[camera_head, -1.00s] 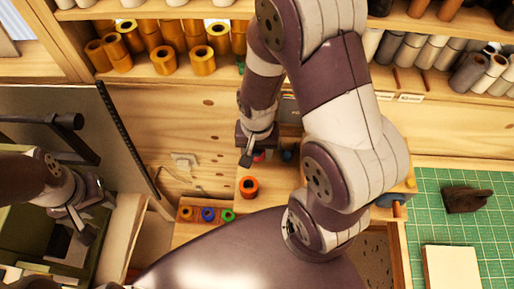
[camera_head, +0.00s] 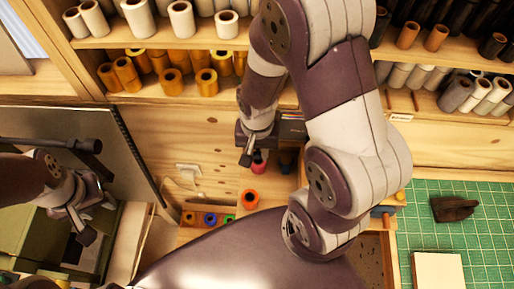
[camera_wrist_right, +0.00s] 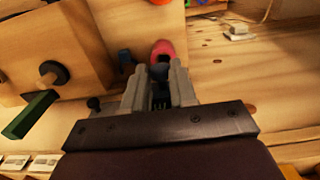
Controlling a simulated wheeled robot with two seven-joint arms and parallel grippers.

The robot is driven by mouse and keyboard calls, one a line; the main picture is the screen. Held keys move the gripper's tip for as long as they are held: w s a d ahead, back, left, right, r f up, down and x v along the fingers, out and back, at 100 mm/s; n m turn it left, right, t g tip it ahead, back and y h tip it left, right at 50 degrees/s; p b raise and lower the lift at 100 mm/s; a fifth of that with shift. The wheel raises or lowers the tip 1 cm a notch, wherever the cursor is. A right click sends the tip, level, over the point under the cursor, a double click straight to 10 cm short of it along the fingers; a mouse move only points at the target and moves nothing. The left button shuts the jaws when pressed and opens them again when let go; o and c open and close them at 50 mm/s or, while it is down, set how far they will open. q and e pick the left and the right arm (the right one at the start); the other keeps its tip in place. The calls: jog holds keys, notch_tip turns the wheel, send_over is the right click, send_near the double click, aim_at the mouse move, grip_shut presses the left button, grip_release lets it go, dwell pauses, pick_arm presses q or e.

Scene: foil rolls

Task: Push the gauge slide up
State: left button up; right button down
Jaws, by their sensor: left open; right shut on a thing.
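My right gripper (camera_head: 248,158) reaches down in front of the wooden back panel. In the right wrist view its jaws (camera_wrist_right: 160,75) are closed on a small dark piece, whose outline is mostly hidden between the fingers. A red-pink rounded piece (camera_wrist_right: 163,48) shows just beyond the fingertips; it also shows below the gripper in the head view (camera_head: 258,165). I cannot tell whether it joins the held piece. No gauge slide can be picked out for certain. My left gripper (camera_head: 82,225) is open and empty at the left.
An orange-red roll (camera_head: 250,200) stands below the right gripper, near several coloured rings (camera_head: 210,218). A dark blue piece (camera_wrist_right: 125,58) is beside the fingers. Shelves of rolls line the back. A green mat (camera_head: 480,235) with a dark glove (camera_head: 454,208) lies right.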

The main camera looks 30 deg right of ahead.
aim_at(258, 154)
jog(key=shift+w+r, duration=0.1)
jog(key=c, duration=0.9)
grip_release()
jog(key=shift+c, duration=0.2)
jog(key=shift+r, duration=0.2)
notch_tip(258, 154, up, 12)
jog(key=b, duration=0.2)
jog(key=shift+r, duration=0.15)
jog(key=shift+s, duration=0.2)
